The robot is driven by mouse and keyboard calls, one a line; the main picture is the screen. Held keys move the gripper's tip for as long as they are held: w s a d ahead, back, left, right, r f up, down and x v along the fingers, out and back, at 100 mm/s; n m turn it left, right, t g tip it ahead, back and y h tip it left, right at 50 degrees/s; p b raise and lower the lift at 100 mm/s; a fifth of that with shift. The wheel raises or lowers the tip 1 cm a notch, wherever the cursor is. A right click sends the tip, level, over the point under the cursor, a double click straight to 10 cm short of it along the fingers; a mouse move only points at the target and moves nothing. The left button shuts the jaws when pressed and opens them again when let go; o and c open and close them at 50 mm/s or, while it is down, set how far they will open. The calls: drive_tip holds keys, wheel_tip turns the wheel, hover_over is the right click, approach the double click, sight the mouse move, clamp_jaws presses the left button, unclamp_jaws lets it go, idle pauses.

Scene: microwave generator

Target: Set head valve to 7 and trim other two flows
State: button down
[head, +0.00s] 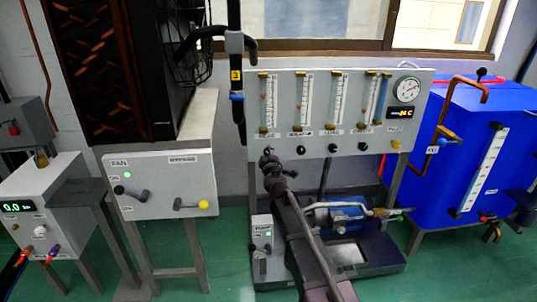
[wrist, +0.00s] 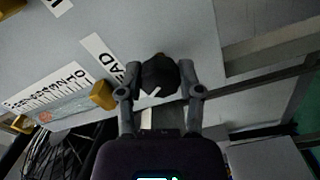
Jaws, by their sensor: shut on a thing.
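The grey flow panel (head: 430,80) carries several upright glass flow tubes with knobs below them. My gripper (head: 268,153) is at the panel's lower left, in front of the leftmost tube (head: 267,100), and covers the knob there. In the wrist view my gripper (wrist: 158,92) is shut on a black knob (wrist: 158,75) with a white mark, one finger on each side. A label partly reading "EAD" (wrist: 103,55) is beside it. The nearby scale (wrist: 55,88) has a small orange float (wrist: 45,117); its reading is unclear. Two other black knobs (head: 301,149) and (head: 332,148) are free.
Another black knob (head: 363,146) and a round gauge (head: 407,90) are farther right. A fan box (head: 160,180) with levers stands left and a blue tank (head: 465,150) right. A pump (head: 340,215) sits low behind my arm. Green floor shows between the stands.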

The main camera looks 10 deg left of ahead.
drive_tip(key=shift+w, duration=0.1)
drive_tip(key=shift+c, duration=1.3)
unclamp_jaws()
drive_tip(key=v, duration=1.2)
